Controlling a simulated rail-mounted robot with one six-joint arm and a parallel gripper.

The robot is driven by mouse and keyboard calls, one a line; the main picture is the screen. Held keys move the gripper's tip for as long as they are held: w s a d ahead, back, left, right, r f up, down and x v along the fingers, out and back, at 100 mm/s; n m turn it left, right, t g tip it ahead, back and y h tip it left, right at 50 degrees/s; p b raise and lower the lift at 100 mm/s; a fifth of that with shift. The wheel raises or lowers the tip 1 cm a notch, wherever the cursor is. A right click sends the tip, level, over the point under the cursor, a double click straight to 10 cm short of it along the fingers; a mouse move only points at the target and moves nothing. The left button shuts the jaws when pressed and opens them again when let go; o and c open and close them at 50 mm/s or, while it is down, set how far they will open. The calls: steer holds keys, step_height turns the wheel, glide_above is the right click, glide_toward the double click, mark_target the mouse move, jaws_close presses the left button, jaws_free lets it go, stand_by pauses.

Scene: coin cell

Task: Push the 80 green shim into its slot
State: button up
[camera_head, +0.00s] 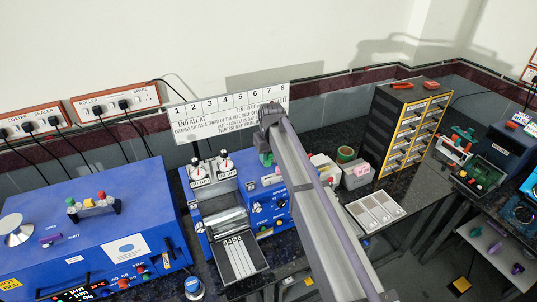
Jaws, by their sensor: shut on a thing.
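My arm runs from the bottom edge up to its elbow or wrist joint near the middle of the view. My gripper is not visible; the arm hides the area around it. The blue roller machine (268,204) has two dial gauges on top, a silver roller, and a dark tray with pale strips (238,259) in front. Its shim slot cannot be made out, and the arm covers part of its right side.
A large blue sealer box (80,235) stands at left. A numbered sign (232,113) is behind the roller machine. Right of the arm are small boxes (355,174), a white three-panel tray (376,211) and a yellow-framed drawer cabinet (412,130). Some black countertop is bare near the tray.

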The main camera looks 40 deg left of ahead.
steer(key=b, duration=0.5)
glide_above(268, 177)
steer(key=shift+s+d+f, duration=0.1)
steer(key=shift+d+f, duration=0.05)
steer(key=shift+f, duration=2.4)
steer(key=shift+f+b, duration=1.5)
steer(key=shift+f, duration=0.2)
steer(key=o, duration=1)
steer(key=shift+o, duration=0.2)
steer(key=shift+r, duration=0.15)
